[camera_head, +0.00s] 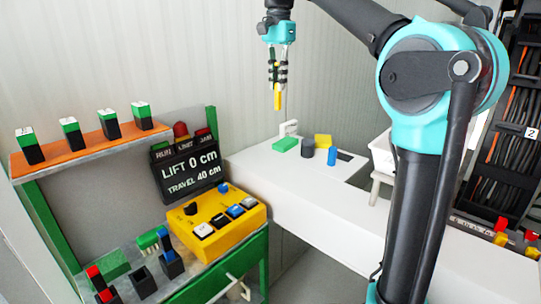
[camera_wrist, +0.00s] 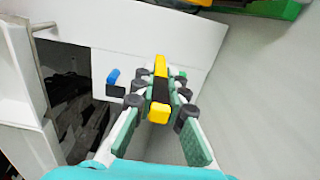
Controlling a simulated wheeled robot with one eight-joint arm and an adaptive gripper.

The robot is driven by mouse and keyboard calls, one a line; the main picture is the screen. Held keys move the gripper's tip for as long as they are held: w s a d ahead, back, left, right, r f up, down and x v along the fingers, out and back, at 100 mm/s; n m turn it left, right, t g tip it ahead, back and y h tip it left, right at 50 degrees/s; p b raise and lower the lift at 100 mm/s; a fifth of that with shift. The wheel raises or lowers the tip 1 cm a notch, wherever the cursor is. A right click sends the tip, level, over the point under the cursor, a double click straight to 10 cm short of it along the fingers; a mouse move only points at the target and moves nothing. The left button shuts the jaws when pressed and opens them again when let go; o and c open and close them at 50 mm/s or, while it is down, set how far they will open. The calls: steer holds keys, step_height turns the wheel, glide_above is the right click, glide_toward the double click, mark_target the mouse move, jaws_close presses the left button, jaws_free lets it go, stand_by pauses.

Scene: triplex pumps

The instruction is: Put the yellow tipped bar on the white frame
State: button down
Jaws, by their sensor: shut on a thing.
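My gripper (camera_head: 278,78) is shut on the yellow tipped bar (camera_head: 278,98), which hangs about upright, high above the back of the white bench. In the wrist view the bar (camera_wrist: 160,66) shows yellow at both ends with a dark middle, between the fingers of my gripper (camera_wrist: 160,92). A small white frame (camera_head: 289,128) stands on the bench behind a green block, below the bar and apart from it. The green block hides part of it. I cannot make the frame out in the wrist view.
On the white bench (camera_head: 258,172) are the green block (camera_head: 285,145), a dark cylinder (camera_head: 307,147), a yellow block (camera_head: 323,141) and a blue cylinder (camera_head: 332,156). A white bin (camera_head: 382,152) stands right. A yellow control box (camera_head: 218,222) and lift sign (camera_head: 186,166) are left.

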mark_target(278, 107)
step_height(278, 107, down, 20)
steer(key=shift+w+r, duration=0.1)
steer(key=shift+w, duration=0.05)
stand_by(0.4)
steer(key=shift+f, duration=0.2)
steer(key=c, duration=1.6)
jaws_free()
steer(key=shift+o, duration=0.2)
steer(key=shift+r, duration=0.15)
step_height(278, 107, up, 12)
steer(key=shift+r, duration=0.1)
